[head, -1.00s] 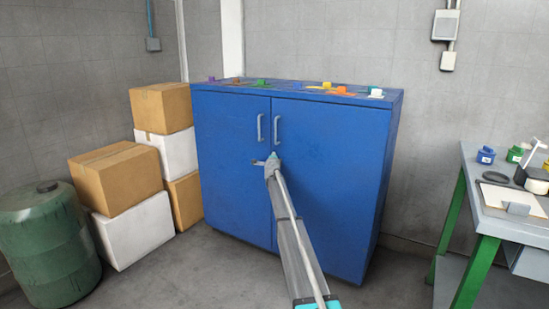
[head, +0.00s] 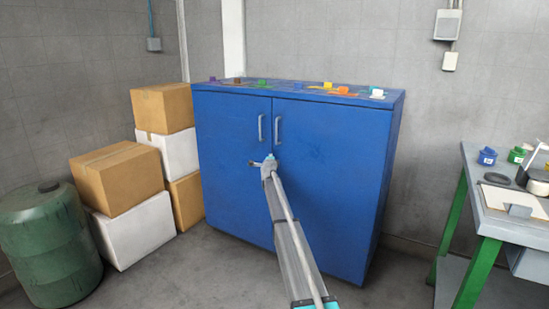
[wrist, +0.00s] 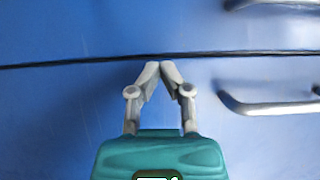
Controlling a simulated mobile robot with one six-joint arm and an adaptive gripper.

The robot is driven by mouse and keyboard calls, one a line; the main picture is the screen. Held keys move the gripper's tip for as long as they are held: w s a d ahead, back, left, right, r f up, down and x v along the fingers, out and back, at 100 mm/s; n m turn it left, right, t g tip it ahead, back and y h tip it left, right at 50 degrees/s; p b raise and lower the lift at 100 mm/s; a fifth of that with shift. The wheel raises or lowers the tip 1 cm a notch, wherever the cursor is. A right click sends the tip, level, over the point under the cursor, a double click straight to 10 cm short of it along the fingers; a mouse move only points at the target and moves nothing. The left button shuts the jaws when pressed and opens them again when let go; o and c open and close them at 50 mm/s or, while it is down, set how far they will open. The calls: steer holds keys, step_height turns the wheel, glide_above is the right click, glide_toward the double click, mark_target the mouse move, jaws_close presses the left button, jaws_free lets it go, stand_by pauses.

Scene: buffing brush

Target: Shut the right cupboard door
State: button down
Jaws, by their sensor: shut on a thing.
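The blue cupboard (head: 290,180) stands against the back wall. Its right door (head: 330,170) looks flush with the left door (head: 230,150), with a thin dark seam between them. The right door's grey handle (head: 277,130) is above my gripper; it also shows at the right of the wrist view (wrist: 265,107). My gripper (wrist: 160,66) is shut, its fingertips together beside the seam on the right door's side. I see nothing between the fingertips. They are close to the door face; I cannot tell whether they touch it. In the head view my arm hides part of the right door.
Several boxes (head: 120,175) are stacked left of the cupboard, beside a green barrel (head: 50,245). A workbench (head: 490,225) with green legs stands at the right. Small coloured items (head: 340,91) lie on the cupboard's top. Floor is clear between cupboard and bench.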

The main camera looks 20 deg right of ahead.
steer(key=s+a, duration=0.7)
steer(key=a, duration=0.1)
steer(key=shift+a, duration=0.15)
steer(key=s+a+f+n+g+y, duration=0.2)
steer(key=s+a+f+n+y, duration=0.15)
steer(key=s+a+n, duration=0.45)
steer(key=s+a+f+n+g+y, duration=0.1)
steer(key=s+a+f+n+y, duration=0.3)
steer(key=s, duration=0.6)
steer(key=s+a+f+n+g+y, duration=0.1)
steer(key=s+a+n+g+y, duration=0.1)
steer(key=s+a+n+y, duration=0.5)
steer(key=s+d+f+n+g+h, duration=0.1)
steer(key=s+f+g+h, duration=0.25)
steer(key=s, duration=0.95)
steer(key=s+d+f+n+g+h, duration=0.1)
steer(key=s+f+g+h, duration=0.2)
steer(key=s, duration=1)
steer(key=s+d+f+n+g+h, duration=0.15)
steer(key=s+f+g, duration=0.3)
steer(key=s, duration=0.85)
step_height(320, 180, up, 38)
steer(key=p, duration=3.7)
steer(key=shift+w+r+g, duration=0.2)
steer(key=shift+w+g, duration=0.15)
steer(key=shift+g, duration=0.05)
